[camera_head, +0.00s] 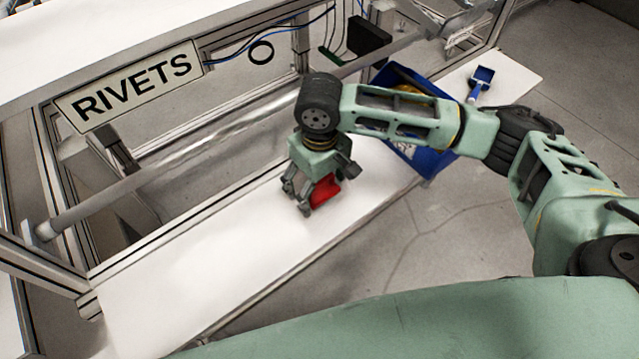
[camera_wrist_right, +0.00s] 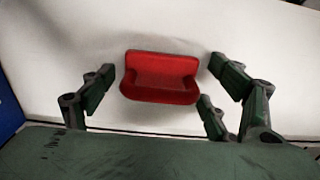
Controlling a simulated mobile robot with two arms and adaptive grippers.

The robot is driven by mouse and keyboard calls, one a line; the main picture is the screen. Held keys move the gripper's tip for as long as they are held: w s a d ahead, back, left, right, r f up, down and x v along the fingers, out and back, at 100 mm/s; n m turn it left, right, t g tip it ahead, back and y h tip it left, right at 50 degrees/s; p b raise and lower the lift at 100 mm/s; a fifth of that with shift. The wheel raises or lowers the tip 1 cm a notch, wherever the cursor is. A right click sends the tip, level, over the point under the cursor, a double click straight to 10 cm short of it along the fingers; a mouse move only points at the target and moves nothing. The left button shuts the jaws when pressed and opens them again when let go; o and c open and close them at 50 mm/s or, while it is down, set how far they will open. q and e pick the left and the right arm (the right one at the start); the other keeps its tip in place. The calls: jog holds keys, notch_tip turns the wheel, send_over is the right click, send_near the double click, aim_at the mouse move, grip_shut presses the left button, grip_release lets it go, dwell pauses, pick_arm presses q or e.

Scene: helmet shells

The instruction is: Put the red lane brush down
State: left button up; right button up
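The red lane brush (camera_head: 325,190) is at the white shelf below the rail, partly hidden by my right gripper (camera_head: 302,198) in the head view. In the right wrist view the red brush (camera_wrist_right: 160,78) shows as a red block with a hollowed front, against the white surface. My right gripper's fingers (camera_wrist_right: 160,85) are spread on both sides of it, with visible gaps between fingers and brush. The brush appears to rest on the shelf, though its underside is hidden. My left gripper is not in view.
A blue bin (camera_head: 437,160) with yellow contents stands on the shelf behind my right forearm. A blue brush (camera_head: 481,82) lies farther right. The shelf's left part (camera_head: 170,285) is clear. A metal rail and a RIVETS sign (camera_head: 130,85) are above the shelf.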

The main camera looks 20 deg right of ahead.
jog(key=shift+r, duration=0.25)
notch_tip(320, 180, up, 11)
jog(key=shift+r+b, duration=0.15)
jog(key=shift+b, duration=1.1)
jog(key=shift+r, duration=0.25)
